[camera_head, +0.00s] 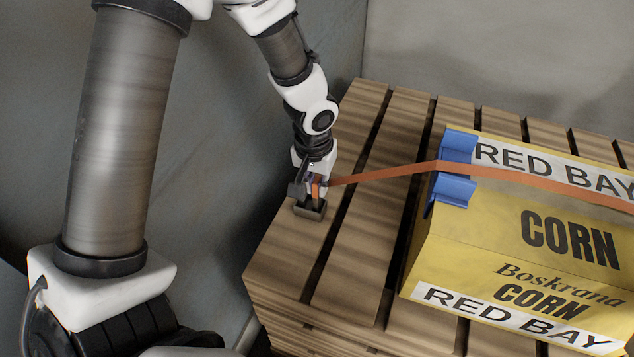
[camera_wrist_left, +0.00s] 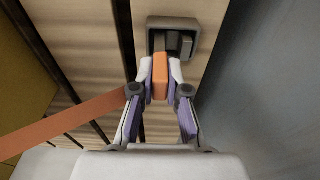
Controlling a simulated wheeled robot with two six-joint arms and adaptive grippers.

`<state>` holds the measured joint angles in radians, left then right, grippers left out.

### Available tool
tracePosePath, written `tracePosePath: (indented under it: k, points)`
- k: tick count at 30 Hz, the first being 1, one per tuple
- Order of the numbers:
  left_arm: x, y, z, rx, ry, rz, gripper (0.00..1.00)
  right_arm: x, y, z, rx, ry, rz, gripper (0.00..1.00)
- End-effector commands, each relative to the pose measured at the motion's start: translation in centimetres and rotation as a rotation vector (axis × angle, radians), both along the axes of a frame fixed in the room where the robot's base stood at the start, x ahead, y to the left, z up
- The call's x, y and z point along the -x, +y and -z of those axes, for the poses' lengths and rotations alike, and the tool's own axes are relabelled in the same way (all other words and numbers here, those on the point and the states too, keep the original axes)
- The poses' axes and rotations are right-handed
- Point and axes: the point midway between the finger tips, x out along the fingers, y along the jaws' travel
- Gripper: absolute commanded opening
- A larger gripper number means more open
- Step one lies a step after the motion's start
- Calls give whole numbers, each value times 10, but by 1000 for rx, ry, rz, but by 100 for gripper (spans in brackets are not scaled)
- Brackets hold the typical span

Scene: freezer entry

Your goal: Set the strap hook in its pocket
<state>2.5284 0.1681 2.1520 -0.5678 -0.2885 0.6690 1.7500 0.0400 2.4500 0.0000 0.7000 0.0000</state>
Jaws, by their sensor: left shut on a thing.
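My left gripper (camera_head: 315,188) is shut on the orange end of the strap hook, and the orange piece (camera_wrist_left: 160,77) shows between its fingertips (camera_wrist_left: 160,82) in the wrist view. The orange strap (camera_head: 390,171) runs from the gripper to the right over the carton. The pocket is a small dark grey box (camera_head: 302,211) on the pallet's left boards, right at the gripper's tip. In the wrist view the pocket (camera_wrist_left: 153,24) is just past the fingertips, with grey pieces inside its rim. I cannot tell how deep the hook sits. The right gripper is not in view.
A yellow corn carton (camera_head: 480,235) stands on the wooden pallet (camera_head: 350,265), with a blue corner guard (camera_head: 454,168) under the strap. A grey wall (camera_head: 235,130) is close on the left. Bare slats lie between pocket and carton.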

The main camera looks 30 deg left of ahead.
Motion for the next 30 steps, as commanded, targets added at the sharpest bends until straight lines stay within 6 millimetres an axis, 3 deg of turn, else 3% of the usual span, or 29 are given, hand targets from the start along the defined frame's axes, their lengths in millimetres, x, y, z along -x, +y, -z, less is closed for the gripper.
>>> tracePosePath:
  k: [11, 12, 13, 14, 24, 30]
  points:
    - [0, 0, 6, 0, 0, 0, 0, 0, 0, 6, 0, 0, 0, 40]
    - [0, 0, 5, 0, 0, 0, 28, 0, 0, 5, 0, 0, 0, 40]
    - [0, 0, 5, 0, 0, 0, 39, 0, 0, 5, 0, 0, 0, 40]
    - [0, 0, 5, 0, 0, 0, 43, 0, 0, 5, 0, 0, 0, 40]
    - [0, 0, 1, 0, -2, 0, 43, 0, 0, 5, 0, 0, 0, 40]
    - [3, -1, -35, -1, -7, -1, 43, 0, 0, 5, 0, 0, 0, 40]
